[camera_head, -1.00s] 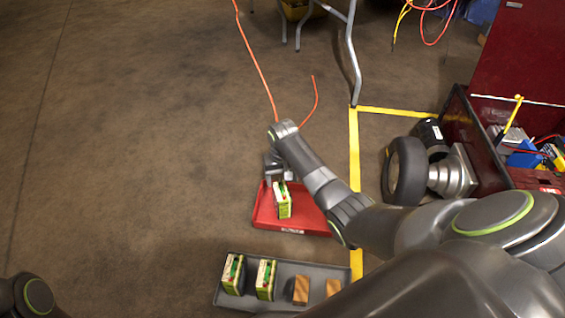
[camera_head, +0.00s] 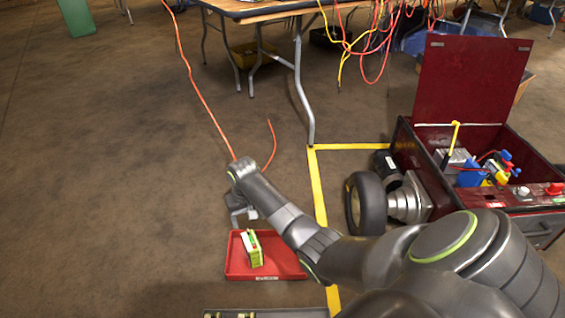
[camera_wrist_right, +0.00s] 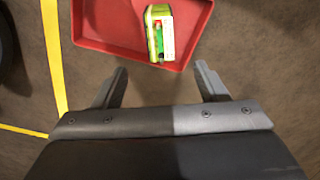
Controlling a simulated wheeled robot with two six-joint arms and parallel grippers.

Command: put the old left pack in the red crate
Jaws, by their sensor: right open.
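The red crate (camera_head: 237,266) is a shallow tray on the floor in the head view; its rim also shows in the right wrist view (camera_wrist_right: 100,46). A green and white pack (camera_head: 251,249) is inside it, and the pack (camera_wrist_right: 159,33) shows in the right wrist view between and beyond my fingertips, apart from them. My right gripper (camera_head: 240,215) is open and empty, just behind the crate in the head view; its two fingers are spread in the right wrist view (camera_wrist_right: 162,78). My left gripper is out of view.
A grey tray (camera_head: 270,312) with packs at its edge lies at the bottom of the head view, mostly cut off. A wheel (camera_head: 366,204) and an open dark red toolbox (camera_head: 540,225) stand right of the yellow floor line (camera_head: 318,190). A table (camera_head: 270,12) is behind. Floor at left is clear.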

